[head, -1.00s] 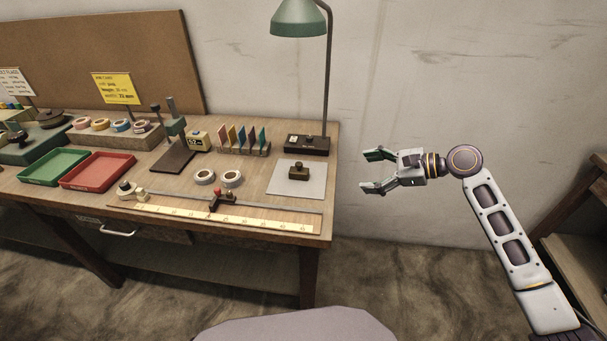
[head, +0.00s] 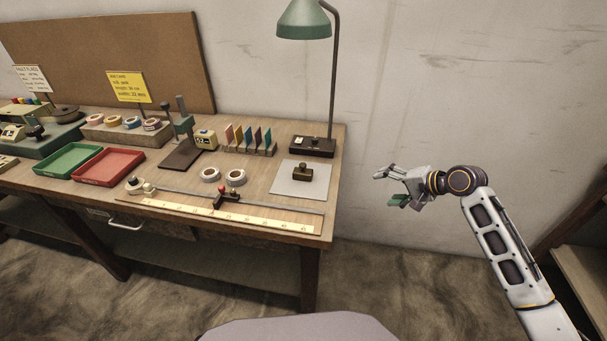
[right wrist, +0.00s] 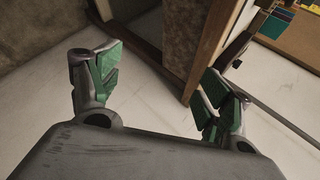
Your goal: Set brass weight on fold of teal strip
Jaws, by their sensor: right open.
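A small dark brass weight with a knob (head: 302,172) stands on a pale grey mat (head: 287,187) at the right end of the workbench. A teal upright piece (head: 267,140) stands at the right end of a small rack of coloured pieces; I cannot make out a fold on it. My right gripper (head: 387,188) is open and empty in the air, right of the bench edge and apart from the weight. Its green-padded fingers are spread in the right wrist view (right wrist: 160,85). My left gripper is out of view.
A green lamp (head: 305,20) rises from a dark base behind the mat. White tape rolls (head: 235,178), a rail with a slider (head: 228,196) and a yellow ruler (head: 232,215) lie left of the mat. Red (head: 108,181) and green trays stand further left.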

